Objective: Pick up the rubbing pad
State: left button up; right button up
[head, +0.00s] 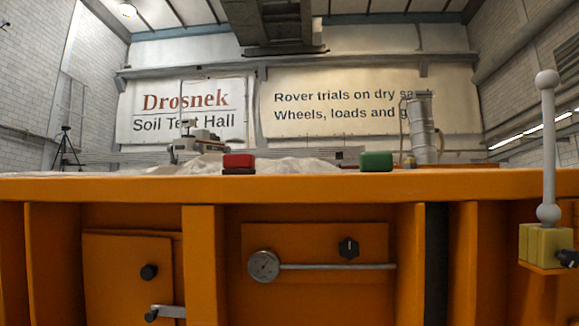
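Two small blocks rest on the top edge of the orange sandbed wall (300,187). One is a red block (239,161) with a dark underside, left of the middle. The other is a green block (377,160) with a dark lower edge, right of the middle. Either could be the rubbing pad; I cannot tell which from this view. Neither of my grippers shows, and nothing is touching the blocks.
Pale sand (290,166) heaps behind the rim. A grey machine (200,146) and a grey cylinder stack (421,135) stand farther back. A grey lever (547,150) rises from a yellow block (545,243) at right.

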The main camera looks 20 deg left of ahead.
aim_at(234, 164)
jog(key=z, duration=0.1)
jog(key=k, duration=0.55)
jog(key=u, duration=1.25)
jog(key=i, duration=0.5)
